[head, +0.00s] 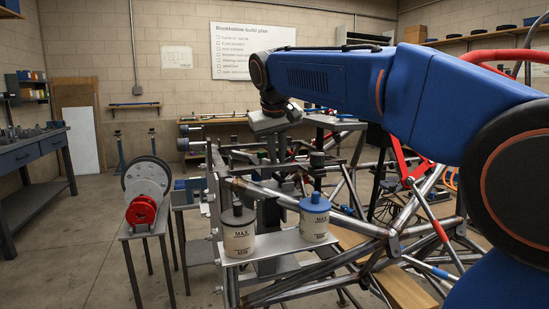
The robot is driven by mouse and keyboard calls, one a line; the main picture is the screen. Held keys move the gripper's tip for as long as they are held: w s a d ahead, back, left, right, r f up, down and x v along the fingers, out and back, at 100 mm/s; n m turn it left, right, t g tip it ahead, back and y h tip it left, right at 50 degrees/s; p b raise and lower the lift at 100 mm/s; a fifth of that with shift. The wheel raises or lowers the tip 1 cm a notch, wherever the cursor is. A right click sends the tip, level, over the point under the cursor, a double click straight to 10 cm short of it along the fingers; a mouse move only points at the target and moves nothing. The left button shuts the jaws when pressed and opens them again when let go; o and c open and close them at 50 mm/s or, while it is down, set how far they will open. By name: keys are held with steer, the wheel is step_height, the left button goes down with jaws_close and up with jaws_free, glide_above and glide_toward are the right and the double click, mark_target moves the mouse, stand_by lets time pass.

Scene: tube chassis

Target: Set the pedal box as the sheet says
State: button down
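A sheet headed "build plan" (252,50) hangs on the back wall with a checklist, its lines too small to read surely. A smaller paper (177,57) is left of it. Two pots marked "MAX", one with a black cap (238,236) and one with a blue cap (315,222), stand upright on a grey plate (272,246) at the front of the tube chassis (300,283). I cannot clearly make out the pedals among the tubes. My gripper (276,148) points down behind and above the pots; its fingers blend with dark parts, so its opening is unclear.
A stand (143,234) at left holds a grey disc and a red spool (142,210). A workbench (30,155) runs along the left wall. Chassis tubes crowd the middle and right, under my arm. The floor (80,240) at left is clear.

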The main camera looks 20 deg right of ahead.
steer(key=c, duration=1.8)
jaws_free()
steer(key=v, duration=1.7)
steer(key=shift+s+r, duration=0.15)
steer(key=shift+s, duration=0.05)
steer(key=shift+c, duration=0.6)
